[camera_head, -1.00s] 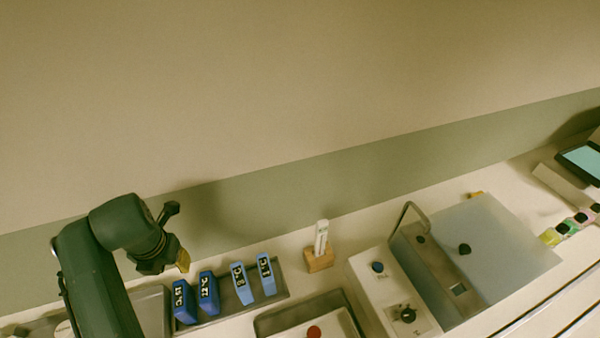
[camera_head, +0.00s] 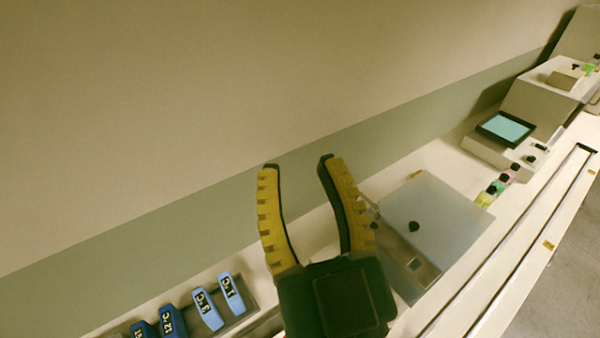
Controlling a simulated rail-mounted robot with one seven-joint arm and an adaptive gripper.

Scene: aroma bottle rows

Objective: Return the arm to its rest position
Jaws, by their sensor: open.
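My gripper (camera_head: 298,168) is large in the lower middle of the head view, fingers pointing up the picture. Its two yellow-padded fingers are spread wide apart with nothing between them. The dark green gripper body hides part of the bench behind it. The rest of my arm is out of the frame below.
Blue temperature-marked blocks (camera_head: 207,309) stand in a tray at lower left. A grey-lidded device (camera_head: 432,222) is right of my gripper. Small coloured bottles (camera_head: 497,187) and a screen device (camera_head: 505,129) stand farther right. A rail (camera_head: 507,260) runs along the bench front.

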